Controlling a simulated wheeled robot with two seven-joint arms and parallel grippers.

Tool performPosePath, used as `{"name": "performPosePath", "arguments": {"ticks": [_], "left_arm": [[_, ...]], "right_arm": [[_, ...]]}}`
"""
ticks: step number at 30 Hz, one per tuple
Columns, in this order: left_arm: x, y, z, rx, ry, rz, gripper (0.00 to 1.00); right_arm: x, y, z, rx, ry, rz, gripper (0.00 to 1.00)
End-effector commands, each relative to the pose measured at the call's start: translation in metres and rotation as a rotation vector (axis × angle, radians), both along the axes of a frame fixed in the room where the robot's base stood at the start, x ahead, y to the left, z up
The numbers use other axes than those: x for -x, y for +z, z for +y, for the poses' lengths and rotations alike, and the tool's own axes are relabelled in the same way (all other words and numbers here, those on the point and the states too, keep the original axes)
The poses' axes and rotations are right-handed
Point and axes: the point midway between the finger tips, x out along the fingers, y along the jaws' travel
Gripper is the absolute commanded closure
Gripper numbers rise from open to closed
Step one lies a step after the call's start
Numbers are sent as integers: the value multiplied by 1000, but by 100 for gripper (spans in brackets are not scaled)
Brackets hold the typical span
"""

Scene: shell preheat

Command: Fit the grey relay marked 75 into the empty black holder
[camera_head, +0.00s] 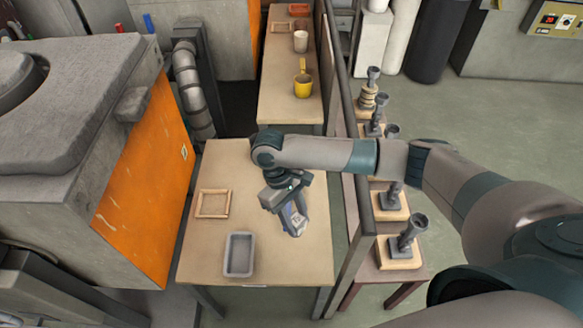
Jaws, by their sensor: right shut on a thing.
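My right gripper (294,222) reaches in from the right and points down over the right half of the near wooden table (215,160). It is shut on a small greyish thing, mostly hidden by the fingers. I cannot read a 75 on it or tell its shape. I cannot pick out a black holder in this view; part of the table is hidden behind my right arm and gripper. My left gripper is not in view.
A grey tray (229,272) and a square wooden frame (198,214) lie on the table's left side. An orange-sided machine (150,185) stands left. A partition (352,235) edges the right, with dark metal pieces on wooden blocks (397,263) beyond.

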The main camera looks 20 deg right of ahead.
Motion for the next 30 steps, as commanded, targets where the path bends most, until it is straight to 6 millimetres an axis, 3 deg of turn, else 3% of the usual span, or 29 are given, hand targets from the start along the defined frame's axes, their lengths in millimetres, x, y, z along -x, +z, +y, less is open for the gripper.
{"name": "performPosePath", "arguments": {"ticks": [3,7,11,21,30], "left_arm": [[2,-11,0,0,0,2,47],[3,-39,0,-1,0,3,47],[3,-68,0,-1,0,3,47],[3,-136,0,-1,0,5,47],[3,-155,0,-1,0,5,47]], "right_arm": [[9,20,-7,1,-150,2,90],[26,23,-13,5,-315,16,90],[36,9,-15,9,-401,24,90],[42,-49,-16,11,-452,29,90],[42,-68,-16,11,-455,28,90]]}}
